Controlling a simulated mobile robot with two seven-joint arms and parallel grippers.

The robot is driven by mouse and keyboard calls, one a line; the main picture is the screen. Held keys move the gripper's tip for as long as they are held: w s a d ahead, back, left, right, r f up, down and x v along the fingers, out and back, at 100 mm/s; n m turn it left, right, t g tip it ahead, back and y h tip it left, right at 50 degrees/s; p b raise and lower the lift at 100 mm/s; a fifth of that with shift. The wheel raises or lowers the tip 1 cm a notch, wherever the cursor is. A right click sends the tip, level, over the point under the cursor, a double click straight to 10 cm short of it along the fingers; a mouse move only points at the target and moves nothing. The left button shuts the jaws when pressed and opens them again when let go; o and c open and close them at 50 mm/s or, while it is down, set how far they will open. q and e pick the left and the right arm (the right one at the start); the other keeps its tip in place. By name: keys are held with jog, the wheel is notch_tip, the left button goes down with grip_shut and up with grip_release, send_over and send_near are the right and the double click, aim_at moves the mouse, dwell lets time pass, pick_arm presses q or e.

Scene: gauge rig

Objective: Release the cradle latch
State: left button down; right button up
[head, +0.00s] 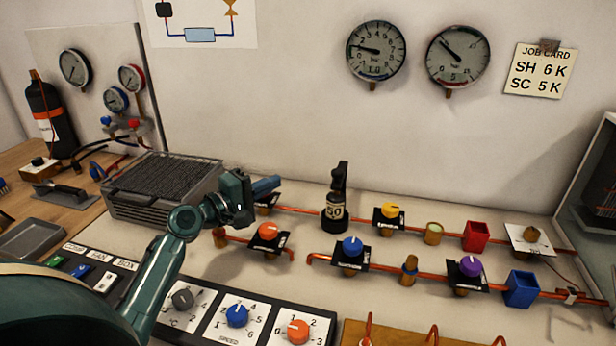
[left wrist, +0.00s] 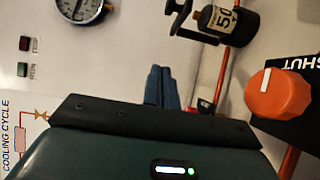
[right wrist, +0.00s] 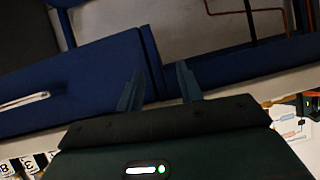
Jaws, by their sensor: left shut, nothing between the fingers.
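A small black cylinder (head: 335,212) with a pale number label stands upright at the back pipe, with a black upright lever-like piece (head: 342,174) above it. The cylinder also shows in the left wrist view (left wrist: 238,24), beside a black bracket (left wrist: 180,22). I cannot tell for sure which part is the cradle latch. My left gripper (head: 267,186) is left of the cylinder, apart from it, its blue fingers (left wrist: 162,86) together and empty. My right gripper (right wrist: 158,84) is open and empty in front of a blue panelled surface (right wrist: 75,85); it is out of the head view.
An orange knob (head: 268,232) sits just below my left gripper, on the copper pipe. A blue knob (head: 352,246), yellow knob (head: 391,210) and purple knob (head: 470,266) lie further right. A grey finned box (head: 165,182) stands left. A dial panel (head: 262,318) runs along the front.

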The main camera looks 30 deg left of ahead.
aim_at(340, 170)
pick_arm(q)
jog(key=w+d+p, duration=0.3)
jog(key=w+d, duration=0.4)
jog(key=w, duration=0.2)
pick_arm(e)
jog(key=shift+s+d+r+h, duration=0.1)
jog(key=shift+d+r+h, duration=0.2)
jog(key=shift+d+r, duration=0.15)
pick_arm(q)
jog(key=shift+w, duration=0.1)
pick_arm(e)
jog(key=shift+r, duration=0.1)
